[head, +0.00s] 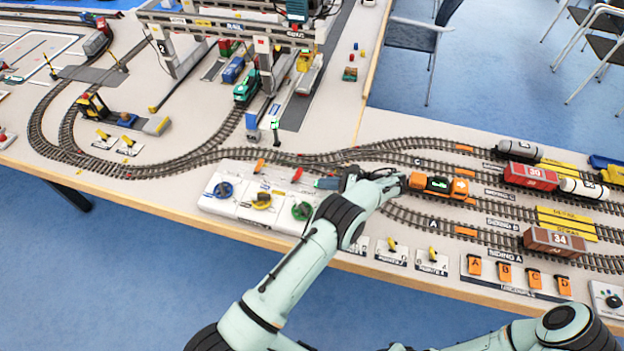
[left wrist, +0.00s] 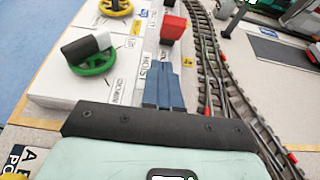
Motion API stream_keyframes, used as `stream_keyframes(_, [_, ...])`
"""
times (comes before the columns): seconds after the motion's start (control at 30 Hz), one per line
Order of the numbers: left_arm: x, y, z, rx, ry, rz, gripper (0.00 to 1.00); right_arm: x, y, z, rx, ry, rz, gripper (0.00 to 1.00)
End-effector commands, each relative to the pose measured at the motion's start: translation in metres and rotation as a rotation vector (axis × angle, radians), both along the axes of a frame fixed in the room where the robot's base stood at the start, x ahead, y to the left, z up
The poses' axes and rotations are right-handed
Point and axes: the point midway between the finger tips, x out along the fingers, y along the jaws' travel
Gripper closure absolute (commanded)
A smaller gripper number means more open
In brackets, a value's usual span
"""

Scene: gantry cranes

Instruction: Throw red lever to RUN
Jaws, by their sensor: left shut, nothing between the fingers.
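The red lever (head: 297,174) stands at the back right of the white control panel (head: 242,216). In the left wrist view the red lever (left wrist: 173,28) shows as a red block at the top centre, just beyond my fingertips. Small labels lie beside it; I cannot read RUN on any of them. My left gripper (head: 326,183) is shut and empty, just right of the lever, with a small gap between them. Its blue-grey fingers (left wrist: 165,82) point towards the lever in the left wrist view. My right gripper is not in view.
The panel carries a blue wheel (head: 223,190), a yellow wheel (head: 262,201), a green wheel (head: 302,211) and an orange lever (head: 260,166). Railway track (head: 330,161) runs close behind. An orange locomotive (head: 438,186) stands right of my gripper.

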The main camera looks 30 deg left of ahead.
Motion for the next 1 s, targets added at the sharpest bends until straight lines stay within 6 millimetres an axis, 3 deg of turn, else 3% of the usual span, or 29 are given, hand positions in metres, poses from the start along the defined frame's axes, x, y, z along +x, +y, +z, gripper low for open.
stream_keyframes(0.07, [-0.005, 0.015, -0.007, 0.0, 0.002, 0.002, 1.0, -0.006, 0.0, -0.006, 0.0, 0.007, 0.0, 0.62])
stream_keyframes(0.33, [-0.009, 0.043, 0.012, -0.001, -0.004, 0.0, 1.0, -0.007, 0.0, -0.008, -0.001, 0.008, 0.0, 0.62])
stream_keyframes(0.8, [-0.01, 0.047, 0.014, -0.001, -0.004, -0.001, 1.0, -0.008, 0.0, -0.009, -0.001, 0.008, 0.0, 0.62])
stream_keyframes(1.0, [-0.017, 0.048, 0.014, -0.023, -0.008, 0.0, 1.0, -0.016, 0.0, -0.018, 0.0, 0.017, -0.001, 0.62])
